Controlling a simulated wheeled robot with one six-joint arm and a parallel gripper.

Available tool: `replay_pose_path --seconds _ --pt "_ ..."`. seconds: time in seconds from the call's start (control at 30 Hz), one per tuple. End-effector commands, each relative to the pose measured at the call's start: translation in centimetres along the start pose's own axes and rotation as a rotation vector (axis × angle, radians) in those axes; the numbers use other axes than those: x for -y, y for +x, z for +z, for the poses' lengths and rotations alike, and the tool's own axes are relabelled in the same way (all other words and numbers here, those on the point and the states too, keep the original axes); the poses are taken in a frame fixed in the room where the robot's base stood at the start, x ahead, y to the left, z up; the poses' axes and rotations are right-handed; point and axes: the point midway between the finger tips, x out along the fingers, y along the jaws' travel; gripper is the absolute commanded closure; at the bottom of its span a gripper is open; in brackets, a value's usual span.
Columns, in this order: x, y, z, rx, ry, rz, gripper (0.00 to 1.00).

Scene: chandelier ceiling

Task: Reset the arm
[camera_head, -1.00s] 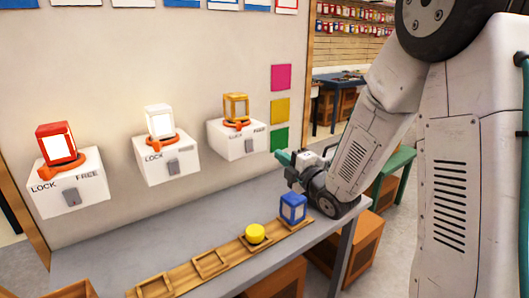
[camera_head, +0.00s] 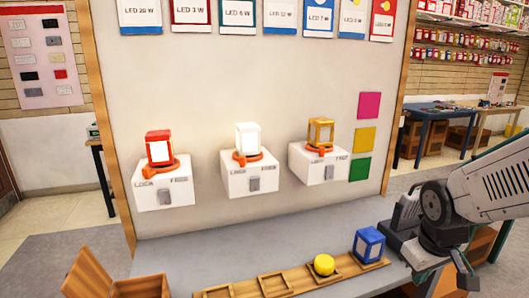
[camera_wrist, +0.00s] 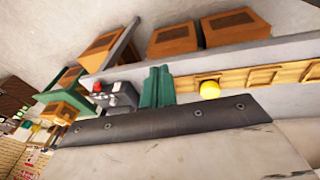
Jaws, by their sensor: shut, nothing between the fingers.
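My gripper shows in the wrist view as two green fingers (camera_wrist: 158,87), shut together with nothing between them. In the head view my arm (camera_head: 485,190) is bent at the right, over the right end of the grey table (camera_head: 205,262); the fingertips are hard to make out there.
A wooden rack (camera_head: 300,279) on the table holds a yellow piece (camera_head: 324,264) and a blue block (camera_head: 369,245). Red (camera_head: 159,148), white (camera_head: 248,140) and orange (camera_head: 321,132) lanterns sit on white lock boxes along the wall. An open wooden crate (camera_head: 140,287) stands front left.

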Motion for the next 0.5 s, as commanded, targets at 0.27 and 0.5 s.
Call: replay_pose_path --seconds 0.27,0.5 --pt "5.7 -10.0 9.6 0.220 0.271 -0.116 1.00" --pt "7.0 -13.5 11.1 0.113 0.259 -0.130 1.00"
